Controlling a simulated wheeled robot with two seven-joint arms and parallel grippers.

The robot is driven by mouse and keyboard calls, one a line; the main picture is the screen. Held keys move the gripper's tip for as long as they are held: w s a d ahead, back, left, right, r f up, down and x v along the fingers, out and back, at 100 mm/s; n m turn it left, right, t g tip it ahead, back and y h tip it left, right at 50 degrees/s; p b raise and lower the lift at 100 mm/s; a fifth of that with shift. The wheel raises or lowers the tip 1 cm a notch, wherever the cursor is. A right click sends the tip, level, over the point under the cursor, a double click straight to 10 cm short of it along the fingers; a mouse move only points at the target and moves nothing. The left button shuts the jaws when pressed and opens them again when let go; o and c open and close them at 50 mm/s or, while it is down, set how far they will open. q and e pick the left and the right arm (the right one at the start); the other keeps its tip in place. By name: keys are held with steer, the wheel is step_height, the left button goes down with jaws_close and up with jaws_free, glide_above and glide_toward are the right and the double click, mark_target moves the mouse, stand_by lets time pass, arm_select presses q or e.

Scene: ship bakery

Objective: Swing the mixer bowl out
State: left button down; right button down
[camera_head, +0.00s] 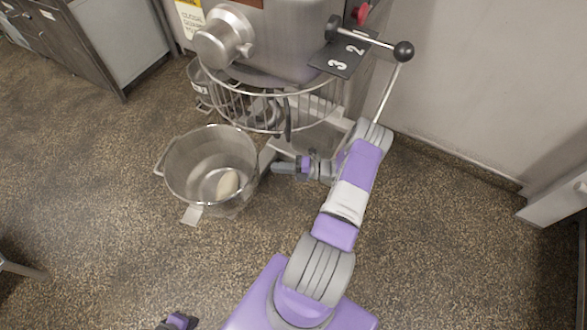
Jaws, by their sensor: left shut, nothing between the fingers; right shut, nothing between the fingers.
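The steel mixer bowl (180,190) stands out to the left of and in front of the mixer (285,35), clear of the wire guard (232,105). A pale lump (228,183) lies in it. A grey support arm (267,153) runs between the mixer's base and the bowl's right side. My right gripper (273,168) is shut and empty, pointing left just right of the bowl; whether it touches the bowl or the support arm I cannot tell. My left gripper (166,324) is shut and empty at the bottom edge, partly cut off.
A lever with a black ball knob (403,51) and a number plate (345,52) stick out right of the mixer, above my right arm. A wall (480,90) closes the right side. A steel cabinet (120,40) stands back left. The floor left of the bowl is clear.

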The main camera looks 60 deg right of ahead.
arm_select(q)
steer(key=shift+f+b, duration=0.5)
steer(key=shift+f, duration=0.1)
arm_select(e)
steer(key=x, duration=0.5)
steer(key=shift+w, duration=0.15)
arm_select(q)
steer(key=shift+r, duration=0.1)
arm_select(e)
steer(key=shift+a, duration=0.1)
